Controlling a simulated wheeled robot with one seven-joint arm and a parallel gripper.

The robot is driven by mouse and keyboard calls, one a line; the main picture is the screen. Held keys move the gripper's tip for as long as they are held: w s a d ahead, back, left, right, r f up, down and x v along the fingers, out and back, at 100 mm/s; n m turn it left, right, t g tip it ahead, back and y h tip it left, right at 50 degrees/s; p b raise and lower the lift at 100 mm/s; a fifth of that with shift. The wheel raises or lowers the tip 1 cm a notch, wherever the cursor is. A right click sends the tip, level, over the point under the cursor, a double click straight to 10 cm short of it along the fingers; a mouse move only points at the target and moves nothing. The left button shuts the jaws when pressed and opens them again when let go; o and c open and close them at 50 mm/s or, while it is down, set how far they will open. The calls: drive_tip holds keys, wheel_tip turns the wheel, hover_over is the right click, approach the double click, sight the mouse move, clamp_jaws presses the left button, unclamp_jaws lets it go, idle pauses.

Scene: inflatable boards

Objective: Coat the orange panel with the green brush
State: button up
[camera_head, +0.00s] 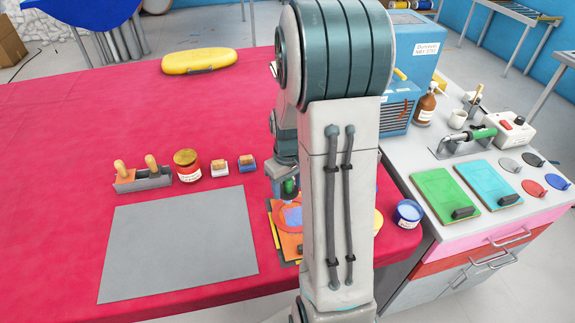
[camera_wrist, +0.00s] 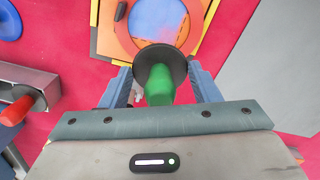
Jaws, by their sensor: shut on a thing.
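The green brush has a green handle (camera_wrist: 160,85) and a dark round collar. My gripper (camera_wrist: 163,88) is shut on the handle, between its two blue-grey fingers. In the head view the brush (camera_head: 290,187) hangs below my gripper, partly behind my arm. The orange panel (camera_wrist: 108,35) lies just beyond the brush, on the red table. It bears a red-orange ring around a bluish disc. In the head view the panel (camera_head: 291,246) is partly hidden by my arm. The collar hides the brush's tip, so I cannot tell whether it touches the panel.
A grey sheet (camera_head: 180,245) covers the table left of the panel. A blue-rimmed tub (camera_head: 408,213) stands at the right edge. A white bench (camera_head: 400,165) with green (camera_head: 440,190) and cyan panels adjoins.

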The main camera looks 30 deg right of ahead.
drive_tip(key=shift+s+a+r+p, duration=0.15)
drive_tip(key=shift+r+p, duration=0.15)
drive_tip(key=shift+r, duration=0.35)
drive_tip(key=shift+w+a+r+p, duration=0.1)
drive_tip(key=shift+w+r+p, duration=0.15)
drive_tip(key=shift+r+p, duration=0.35)
drive_tip(key=shift+s+r+p, duration=0.1)
drive_tip(key=shift+r+p, duration=0.8)
drive_tip(key=shift+r, duration=0.65)
drive_tip(key=shift+r+p, duration=0.3)
drive_tip(key=shift+p, duration=1.1)
drive_tip(key=shift+p, duration=1.1)
drive_tip(key=shift+f+p, duration=0.3)
drive_tip(key=shift+p, duration=0.15)
